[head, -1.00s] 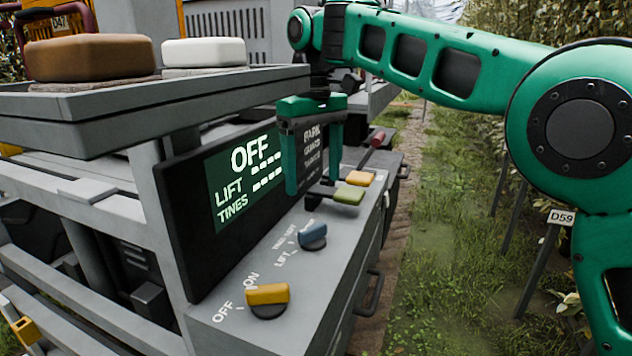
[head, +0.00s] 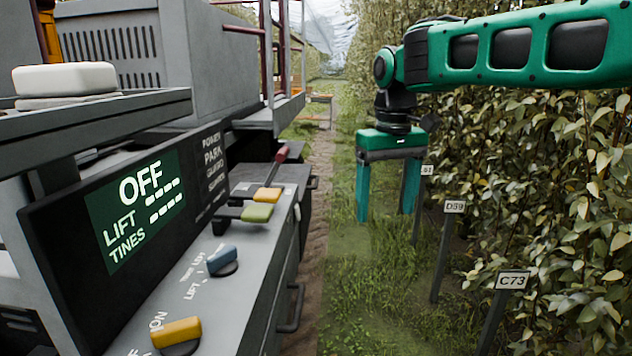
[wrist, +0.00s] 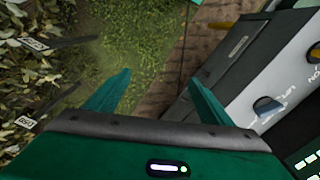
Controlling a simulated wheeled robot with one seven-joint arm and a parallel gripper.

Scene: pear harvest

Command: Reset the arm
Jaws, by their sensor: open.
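My gripper (head: 388,190) is green with a dark band and points down over the grass strip, to the right of the machine's control panel. Its two fingers are spread apart with nothing between them. In the wrist view my gripper (wrist: 155,95) also shows spread fingers, with grass and a brown path beyond them. My arm reaches in from the upper right of the head view.
The control panel (head: 228,285) at left carries a yellow knob (head: 176,333), a blue knob (head: 222,261), green and yellow levers and a screen (head: 137,211) reading OFF. Leafy hedge and signposts, including C73 (head: 513,281), stand at right. The grass between is clear.

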